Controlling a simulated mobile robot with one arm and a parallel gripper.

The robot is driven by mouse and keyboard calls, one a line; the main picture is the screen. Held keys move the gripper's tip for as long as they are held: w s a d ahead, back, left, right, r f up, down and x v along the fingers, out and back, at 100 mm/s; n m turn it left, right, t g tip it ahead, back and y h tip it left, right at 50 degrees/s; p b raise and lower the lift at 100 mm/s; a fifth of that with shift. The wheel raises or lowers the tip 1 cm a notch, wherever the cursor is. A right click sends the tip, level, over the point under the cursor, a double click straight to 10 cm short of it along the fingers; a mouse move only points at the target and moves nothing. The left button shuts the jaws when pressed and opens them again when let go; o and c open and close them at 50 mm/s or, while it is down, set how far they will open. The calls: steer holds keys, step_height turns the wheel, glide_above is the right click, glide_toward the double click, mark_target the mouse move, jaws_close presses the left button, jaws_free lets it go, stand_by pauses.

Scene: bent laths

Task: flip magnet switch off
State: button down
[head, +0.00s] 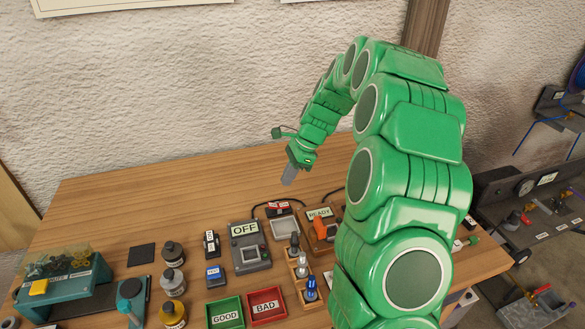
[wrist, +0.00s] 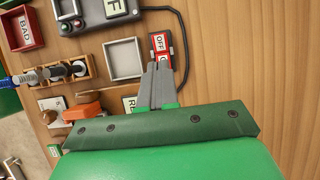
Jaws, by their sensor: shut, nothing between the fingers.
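A small black switch (head: 278,209) with red-and-white labels stands behind a shallow pale tray. In the wrist view the switch (wrist: 160,46) shows an OFF label, and a second label is partly covered by my fingers. Which way it is tipped I cannot tell. My gripper (head: 290,180) is shut and empty, pointing down, and shows above the switch in the head view. In the wrist view the tips of my gripper (wrist: 158,68) overlap the switch's near end; whether they touch it I cannot tell.
The tray (head: 284,229) adjoins the switch. A grey box (head: 250,256) with an OFF sign, an orange-handled device (head: 321,231) with a READY sign and a wooden rack (wrist: 50,74) are close by. GOOD (head: 225,314) and BAD (head: 267,307) bins lie in front. The table's back is clear.

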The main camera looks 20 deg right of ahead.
mark_target(274, 205)
steer(key=x, duration=0.8)
steer(key=shift+a+f, duration=0.1)
steer(key=shift+f, duration=0.1)
steer(key=shift+a+f, duration=0.1)
steer(key=shift+h, duration=0.4)
stand_by(0.3)
steer(key=shift+d, duration=0.75)
steer(key=d+v, duration=0.1)
steer(key=v, duration=1.3)
steer(key=shift+f, duration=0.25)
